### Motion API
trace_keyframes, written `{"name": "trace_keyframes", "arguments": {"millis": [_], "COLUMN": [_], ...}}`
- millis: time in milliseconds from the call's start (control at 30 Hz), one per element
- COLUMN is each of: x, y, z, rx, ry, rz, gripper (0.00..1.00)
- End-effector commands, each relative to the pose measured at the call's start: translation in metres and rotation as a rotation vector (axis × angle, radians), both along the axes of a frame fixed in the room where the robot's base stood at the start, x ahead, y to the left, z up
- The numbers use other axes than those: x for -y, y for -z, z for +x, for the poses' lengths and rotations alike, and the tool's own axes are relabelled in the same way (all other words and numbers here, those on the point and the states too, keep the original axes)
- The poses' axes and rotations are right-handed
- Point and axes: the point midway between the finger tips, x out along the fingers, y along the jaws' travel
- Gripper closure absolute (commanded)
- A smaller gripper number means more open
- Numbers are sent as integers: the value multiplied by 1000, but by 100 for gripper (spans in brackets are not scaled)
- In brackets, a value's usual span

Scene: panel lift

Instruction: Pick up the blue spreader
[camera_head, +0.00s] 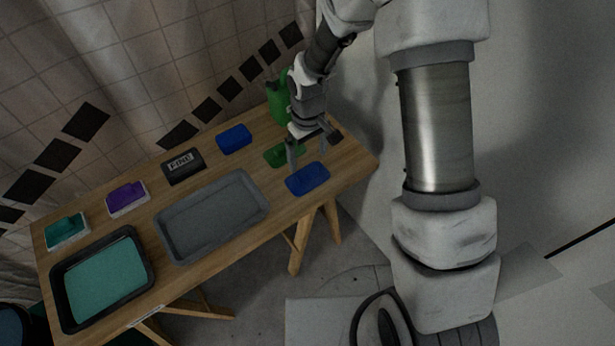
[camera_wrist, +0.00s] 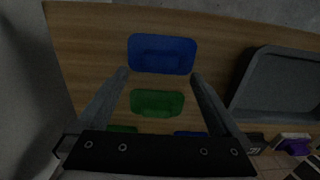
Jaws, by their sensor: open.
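Two blue pieces lie on the wooden table, and I cannot tell from shape alone which is the spreader. One blue piece (camera_head: 307,179) lies near the front right edge; it shows at the top of the wrist view (camera_wrist: 162,53), flat with a raised middle. The other blue piece (camera_head: 234,138) is near the back edge; a blue sliver (camera_wrist: 190,133) shows low in the wrist view. My gripper (camera_head: 311,156) is open and empty above the table's right end. In the wrist view its fingertips (camera_wrist: 159,75) span the gap between the front blue piece and a green piece (camera_wrist: 157,102).
The green piece (camera_head: 280,156) lies beneath my gripper, with a green container (camera_head: 279,104) behind. A grey tray (camera_head: 166,237), a black tray with teal contents (camera_head: 66,305), a dark labelled block (camera_head: 183,167), a purple piece (camera_head: 126,195) and a teal piece (camera_head: 65,229) stand leftward.

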Motion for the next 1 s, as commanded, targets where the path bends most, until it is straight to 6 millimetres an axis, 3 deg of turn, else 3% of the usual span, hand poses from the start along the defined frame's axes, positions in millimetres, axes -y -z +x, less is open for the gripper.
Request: {"name": "trace_keyframes", "arguments": {"millis": [267, 600, 833, 867, 1000], "x": [-1, -1, -1, -1, -1], "y": [18, 64, 65, 65, 65], "z": [0, -4, -3, -3, -3], "rx": [1, 0, 2, 2, 2], "ry": [0, 0, 0, 0, 0], "rz": [1, 0, 0, 0, 0], "gripper": [0, 0, 0, 2, 27]}}
